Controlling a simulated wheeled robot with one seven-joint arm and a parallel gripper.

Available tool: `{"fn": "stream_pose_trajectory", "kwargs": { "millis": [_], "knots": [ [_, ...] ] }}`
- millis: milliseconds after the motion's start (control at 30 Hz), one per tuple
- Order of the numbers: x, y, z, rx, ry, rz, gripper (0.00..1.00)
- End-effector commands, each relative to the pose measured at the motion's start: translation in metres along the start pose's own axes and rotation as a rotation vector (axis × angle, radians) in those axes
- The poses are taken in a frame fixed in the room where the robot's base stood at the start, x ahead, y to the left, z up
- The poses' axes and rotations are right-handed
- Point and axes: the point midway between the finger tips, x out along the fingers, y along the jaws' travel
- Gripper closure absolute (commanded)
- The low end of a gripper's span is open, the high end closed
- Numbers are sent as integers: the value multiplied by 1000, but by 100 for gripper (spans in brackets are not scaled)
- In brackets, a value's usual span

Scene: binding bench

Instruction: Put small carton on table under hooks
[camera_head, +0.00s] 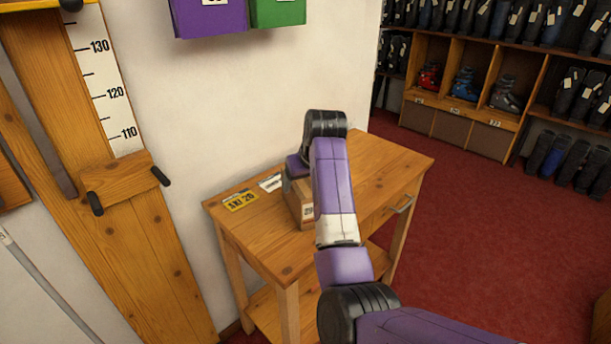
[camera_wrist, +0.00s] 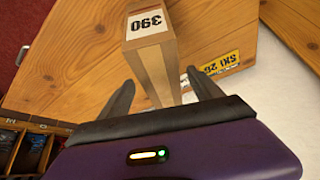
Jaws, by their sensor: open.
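The small carton (camera_head: 297,203) is a brown box with a white label, standing on the wooden table (camera_head: 262,243). My purple arm hides part of it in the head view. In the wrist view the carton (camera_wrist: 158,70) shows its label "390". My gripper (camera_wrist: 160,78) is open, with one dark finger on each side of the carton and a visible gap at both sides. In the head view my gripper (camera_head: 292,170) is at the carton's far side, partly hidden by my arm.
A yellow card (camera_head: 240,201) and a white card (camera_head: 271,182) lie on the table by the wall. Purple (camera_head: 208,16) and green (camera_head: 277,11) items are on the wall above. Boot shelves (camera_head: 465,85) stand at the back right.

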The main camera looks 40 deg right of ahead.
Motion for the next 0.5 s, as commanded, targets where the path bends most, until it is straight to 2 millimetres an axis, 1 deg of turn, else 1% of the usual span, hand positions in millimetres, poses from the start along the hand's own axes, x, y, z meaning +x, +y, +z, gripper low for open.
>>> {"fn": "stream_pose_trajectory", "kwargs": {
  "millis": [33, 100, 200, 300, 500],
  "knots": [
    [-10, 0, -1, 0, 4, 1, 26],
    [-21, 0, -1, 0, 3, 1, 26],
    [-34, 0, 0, 0, 2, 0, 26],
    [-42, 0, 0, 0, 1, 0, 26],
    [-46, 0, 0, -1, -1, 0, 26]
  ]
}}
